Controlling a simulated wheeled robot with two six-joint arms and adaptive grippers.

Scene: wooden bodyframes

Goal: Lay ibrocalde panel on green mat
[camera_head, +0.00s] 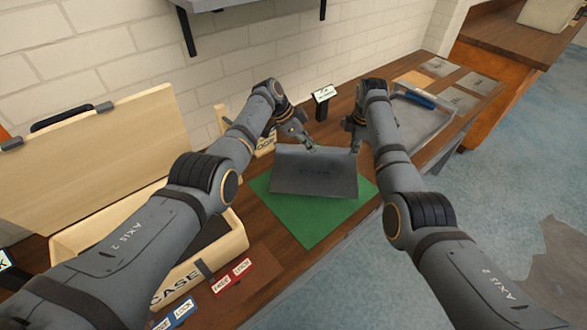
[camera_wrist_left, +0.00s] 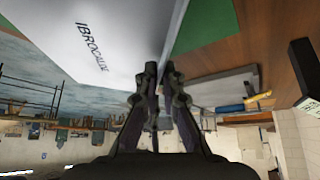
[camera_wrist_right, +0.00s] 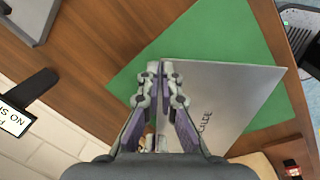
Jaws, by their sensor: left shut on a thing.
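The ibrocalde panel (camera_head: 315,172) is a flat grey plate, its name legible in the left wrist view (camera_wrist_left: 110,30). It is tilted above the green mat (camera_head: 301,222), hiding the mat's back part. My left gripper (camera_head: 312,147) is shut on the panel's far edge. My right gripper (camera_head: 355,148) is at the panel's far right corner. In the right wrist view the panel's edge (camera_wrist_right: 215,95) runs up to the right fingertips, which are close together; I cannot tell whether they grip it. The mat also shows behind the panel there (camera_wrist_right: 215,40).
An open wooden case (camera_head: 228,238) stands at left, with red and blue labels (camera_head: 232,275) before it. A grey tray (camera_head: 425,120) holding a blue-handled thing is at right, near several flat plates (camera_head: 458,98). A small sign (camera_head: 324,95) stands by the wall.

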